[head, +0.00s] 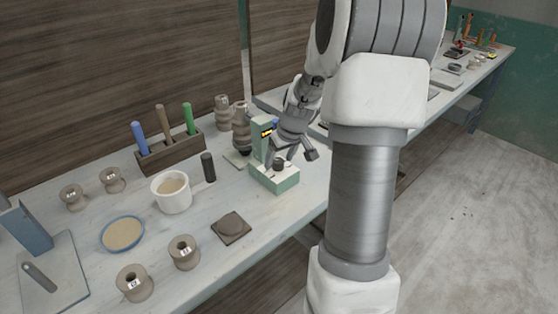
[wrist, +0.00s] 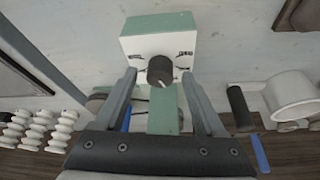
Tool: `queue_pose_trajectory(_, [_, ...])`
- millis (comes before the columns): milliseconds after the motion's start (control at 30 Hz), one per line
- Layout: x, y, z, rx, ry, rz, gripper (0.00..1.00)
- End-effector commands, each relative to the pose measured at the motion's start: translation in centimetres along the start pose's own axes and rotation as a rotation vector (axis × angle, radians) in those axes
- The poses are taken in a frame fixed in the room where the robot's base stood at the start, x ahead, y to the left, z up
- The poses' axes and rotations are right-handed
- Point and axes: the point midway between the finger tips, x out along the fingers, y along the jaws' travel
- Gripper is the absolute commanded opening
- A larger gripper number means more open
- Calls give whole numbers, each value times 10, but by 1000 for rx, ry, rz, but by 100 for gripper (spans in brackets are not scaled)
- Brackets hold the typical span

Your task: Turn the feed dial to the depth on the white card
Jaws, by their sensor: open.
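The feed dial (wrist: 160,70) is a dark round knob with a pale pointer line, on the white face of a green box (head: 275,177). In the head view the dial (head: 279,163) sits on the box's top, below my gripper (head: 292,157). In the wrist view my gripper (wrist: 160,88) is open, one finger on each side of the dial, with gaps between. Dark marks flank the dial, too small to read. A small yellow-on-black display (head: 266,133) shows on the green upright; its text is unreadable. I cannot make out a white card.
A white cup (head: 172,192), a dark cylinder (head: 208,167) and a wooden tool holder (head: 170,151) stand left of the box. Several clay spools, a blue-rimmed dish (head: 122,234) and a brown slab (head: 231,228) lie nearer. Bare bench surrounds the slab.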

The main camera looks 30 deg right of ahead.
Motion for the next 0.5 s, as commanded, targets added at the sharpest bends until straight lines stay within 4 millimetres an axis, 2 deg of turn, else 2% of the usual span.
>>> queue_pose_trajectory(367, [6,0,0,0,0,0,72])
queue_pose_trajectory(500, [5,0,0,0,0,0,47])
